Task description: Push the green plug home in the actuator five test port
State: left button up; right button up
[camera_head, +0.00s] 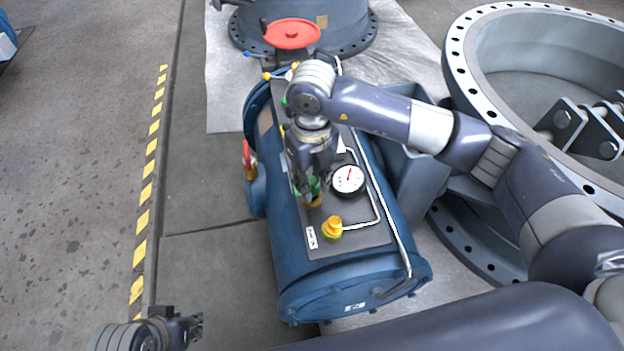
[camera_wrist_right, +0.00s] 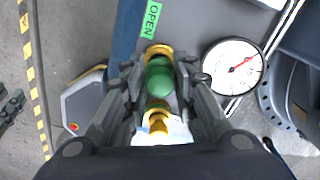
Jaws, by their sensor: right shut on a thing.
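The green plug (camera_wrist_right: 160,78) is between the two fingers of my right gripper (camera_wrist_right: 161,84), which is shut on it. In the head view the right gripper (camera_head: 313,185) points down over the grey plate of the blue actuator (camera_head: 345,278), with a bit of green at its tips. A brass-yellow ring (camera_wrist_right: 158,50) shows right beside the plug, and a brass fitting (camera_wrist_right: 157,112) on its other side. I cannot tell how deep the plug sits. My left gripper (camera_head: 196,327) is low at the left, away from the actuator; its opening is unclear.
A round pressure gauge (camera_head: 348,180) stands close to the right gripper, with a yellow fitting (camera_head: 332,228) and thin metal piping near it. A red handwheel (camera_head: 291,33) is behind. A large flanged ring (camera_head: 459,65) stands at the right.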

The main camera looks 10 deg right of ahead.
dwell(0.4)
jog(key=shift+f+b, duration=0.3)
dwell(0.3)
jog(key=shift+f+b, duration=0.35)
jog(key=shift+f, duration=0.05)
dwell(0.7)
jog(key=shift+f, duration=0.35)
dwell(0.6)
jog(key=o, duration=1.3)
jog(key=shift+o, duration=0.2)
